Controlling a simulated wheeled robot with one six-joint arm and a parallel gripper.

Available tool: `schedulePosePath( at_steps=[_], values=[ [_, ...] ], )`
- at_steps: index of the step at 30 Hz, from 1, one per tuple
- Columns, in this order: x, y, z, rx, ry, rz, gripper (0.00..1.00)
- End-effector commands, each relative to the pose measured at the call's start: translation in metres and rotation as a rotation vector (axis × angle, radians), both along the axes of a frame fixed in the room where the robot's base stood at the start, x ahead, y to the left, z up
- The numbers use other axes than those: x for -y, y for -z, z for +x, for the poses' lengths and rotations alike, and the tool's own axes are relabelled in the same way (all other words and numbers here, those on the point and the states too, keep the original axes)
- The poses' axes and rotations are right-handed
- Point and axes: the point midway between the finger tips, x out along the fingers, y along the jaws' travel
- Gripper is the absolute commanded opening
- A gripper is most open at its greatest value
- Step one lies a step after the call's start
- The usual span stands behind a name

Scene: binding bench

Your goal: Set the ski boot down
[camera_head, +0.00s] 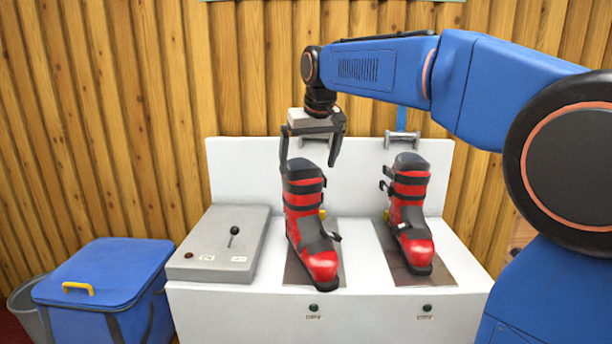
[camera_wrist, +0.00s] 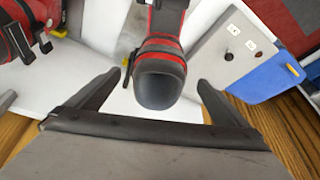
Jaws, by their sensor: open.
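One red and black ski boot (camera_head: 310,222) stands upright on the left metal plate (camera_head: 296,268) of the white bench. A second red and black ski boot (camera_head: 409,212) stands on the right metal plate (camera_head: 444,275). My gripper (camera_head: 311,166) is open around the top of the left boot's cuff, with a finger to each side. In the wrist view, the left boot's dark cuff top (camera_wrist: 160,88) lies between and just beyond my open fingers (camera_wrist: 157,84), with a gap on both sides. The second boot (camera_wrist: 14,35) shows at the wrist view's upper left.
A grey control box with a black lever (camera_head: 233,236) sits left of the boots on the white bench (camera_head: 240,305). A blue lidded box (camera_head: 105,272) and a grey bin (camera_head: 25,305) stand at left. A white back panel (camera_head: 245,165) with metal brackets rises behind the boots.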

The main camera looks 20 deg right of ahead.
Motion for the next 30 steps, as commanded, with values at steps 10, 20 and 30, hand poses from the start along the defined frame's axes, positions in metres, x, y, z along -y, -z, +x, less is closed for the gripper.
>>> schedulePosePath(
  at_steps=[10, 20, 30],
  values=[
    [0.001, -0.031, -0.013, 0.000, 0.000, 0.000, 0.99],
    [0.005, -0.027, -0.029, 0.001, 0.003, 0.000, 0.99],
    [0.031, 0.036, -0.140, 0.006, 0.025, 0.000, 0.99]
  ],
)
